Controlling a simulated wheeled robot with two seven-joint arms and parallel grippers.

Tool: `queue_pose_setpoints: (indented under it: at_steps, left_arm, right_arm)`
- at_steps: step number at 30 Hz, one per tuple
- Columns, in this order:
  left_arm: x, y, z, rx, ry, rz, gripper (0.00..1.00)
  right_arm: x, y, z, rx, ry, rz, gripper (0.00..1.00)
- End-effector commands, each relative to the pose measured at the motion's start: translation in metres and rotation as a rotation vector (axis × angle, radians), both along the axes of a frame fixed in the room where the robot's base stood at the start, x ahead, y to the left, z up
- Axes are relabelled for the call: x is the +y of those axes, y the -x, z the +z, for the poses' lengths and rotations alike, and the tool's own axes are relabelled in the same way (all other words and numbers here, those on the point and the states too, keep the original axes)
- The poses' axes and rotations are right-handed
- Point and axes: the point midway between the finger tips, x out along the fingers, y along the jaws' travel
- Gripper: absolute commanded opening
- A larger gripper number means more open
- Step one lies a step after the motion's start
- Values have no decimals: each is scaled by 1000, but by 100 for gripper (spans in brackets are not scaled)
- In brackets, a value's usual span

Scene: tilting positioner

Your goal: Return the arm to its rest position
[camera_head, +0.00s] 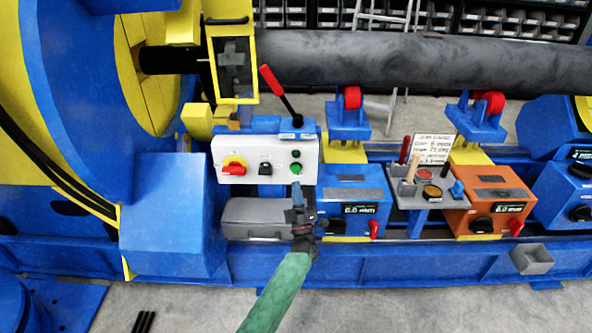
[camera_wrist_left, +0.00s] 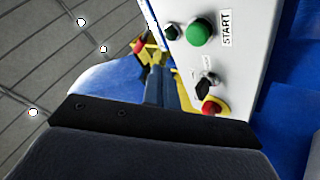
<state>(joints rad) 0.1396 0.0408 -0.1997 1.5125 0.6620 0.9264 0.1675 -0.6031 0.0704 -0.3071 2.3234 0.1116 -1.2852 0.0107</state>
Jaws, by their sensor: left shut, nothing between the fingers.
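My left arm with its green sleeve comes up from the bottom of the head view. Its left gripper (camera_head: 297,188) is shut and empty, with its fingertips just below the green button (camera_head: 296,168) of the white control panel (camera_head: 250,151). I cannot tell whether they touch the panel. My right gripper is not in view.
A grey box (camera_head: 250,214) lies left of the gripper. A blue display unit (camera_head: 352,183) stands to its right, then a small grey tray (camera_head: 407,202) with tools and an orange unit (camera_head: 489,190). A red-handled lever (camera_head: 271,80) rises above the panel. A dark pipe (camera_head: 430,62) spans the back.

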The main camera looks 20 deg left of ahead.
Motion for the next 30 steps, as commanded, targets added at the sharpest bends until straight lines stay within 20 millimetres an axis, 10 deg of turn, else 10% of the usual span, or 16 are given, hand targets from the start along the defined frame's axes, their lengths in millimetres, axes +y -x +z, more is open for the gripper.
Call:
queue_pose_setpoints:
  at_steps: [18,30]
  left_arm:
    - [-4,-6,-4,40,-18,-15,0]
    - [-72,-57,-44,470,-253,-287,0]
  right_arm:
    - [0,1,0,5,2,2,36]
    - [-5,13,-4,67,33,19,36]
